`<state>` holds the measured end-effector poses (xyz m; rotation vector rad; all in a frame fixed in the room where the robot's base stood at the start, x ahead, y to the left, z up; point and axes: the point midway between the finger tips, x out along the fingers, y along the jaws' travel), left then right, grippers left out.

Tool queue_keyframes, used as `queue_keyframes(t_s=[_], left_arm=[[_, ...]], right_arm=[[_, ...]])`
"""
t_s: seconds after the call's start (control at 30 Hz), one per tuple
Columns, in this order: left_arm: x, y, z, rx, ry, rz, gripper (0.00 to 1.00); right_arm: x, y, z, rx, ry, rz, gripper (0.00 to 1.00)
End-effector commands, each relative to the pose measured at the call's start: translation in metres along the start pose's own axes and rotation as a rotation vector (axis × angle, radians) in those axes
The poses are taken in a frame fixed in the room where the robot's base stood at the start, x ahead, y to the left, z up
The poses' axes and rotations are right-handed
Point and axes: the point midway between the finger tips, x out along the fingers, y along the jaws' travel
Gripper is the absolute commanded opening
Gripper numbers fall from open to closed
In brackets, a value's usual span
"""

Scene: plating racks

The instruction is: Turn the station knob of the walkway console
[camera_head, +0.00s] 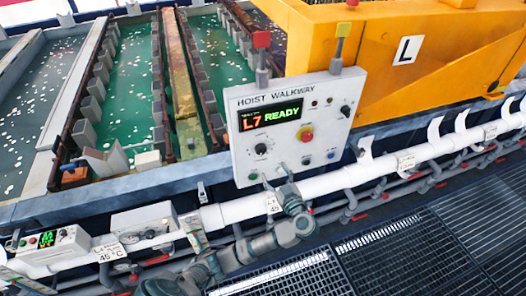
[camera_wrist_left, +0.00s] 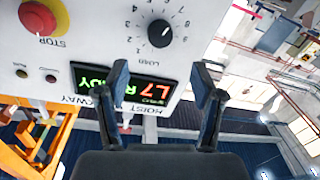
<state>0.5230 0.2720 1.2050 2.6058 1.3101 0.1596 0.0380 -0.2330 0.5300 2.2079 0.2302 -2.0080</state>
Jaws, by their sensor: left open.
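The walkway console (camera_head: 243,172) is a white tilted panel headed HOIST WALKWAY, with a lit display (camera_head: 270,118) reading L7 READY. A black knob (camera_head: 261,149) sits below the display. In the left wrist view, upside down, this knob (camera_wrist_left: 159,33) has a numbered dial; its label is too unclear to read. Another black knob (camera_head: 346,111) is at the upper right, and a red stop button (camera_head: 306,135) at the middle. My left gripper (camera_head: 277,176) is at the console's lower edge, open and empty; its fingertips (camera_wrist_left: 161,88) appear apart, short of the knob. My right gripper is out of view.
A white pipe (camera_head: 240,210) runs below the console. A yellow hoist body (camera_head: 400,50) stands behind it, and green tanks (camera_head: 130,80) lie to the left. A small control box (camera_head: 60,245) is at the lower left. Grating (camera_head: 400,255) covers the floor at the lower right.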

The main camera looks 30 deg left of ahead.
Motion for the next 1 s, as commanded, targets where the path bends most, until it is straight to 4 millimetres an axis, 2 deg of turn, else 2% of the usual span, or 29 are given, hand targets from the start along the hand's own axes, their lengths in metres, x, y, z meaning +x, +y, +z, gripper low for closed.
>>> queue_keyframes(t_s=[0.03,0.2,0.4,0.6,0.87,0.9,1.0], left_arm=[[0.013,0.0,-0.003,0.001,0.006,-0.002,0.67],[0.053,-0.001,-0.004,0.0,0.004,-0.003,0.67],[0.089,0.0,-0.002,-0.001,0.001,0.0,0.67],[0.104,0.0,-0.001,-0.003,0.0,0.0,0.67],[0.106,0.0,-0.001,-0.004,-0.001,0.001,0.67],[0.106,0.0,-0.001,-0.004,-0.001,0.001,0.65],[0.106,0.0,0.0,-0.004,-0.001,0.001,0.4]], right_arm=[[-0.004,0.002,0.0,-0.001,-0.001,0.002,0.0],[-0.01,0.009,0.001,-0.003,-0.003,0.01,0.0],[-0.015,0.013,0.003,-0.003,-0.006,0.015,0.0],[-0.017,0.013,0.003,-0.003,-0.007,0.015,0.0],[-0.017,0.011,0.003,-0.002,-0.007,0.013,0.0],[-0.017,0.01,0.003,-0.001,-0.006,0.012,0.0],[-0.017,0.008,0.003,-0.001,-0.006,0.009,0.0]])
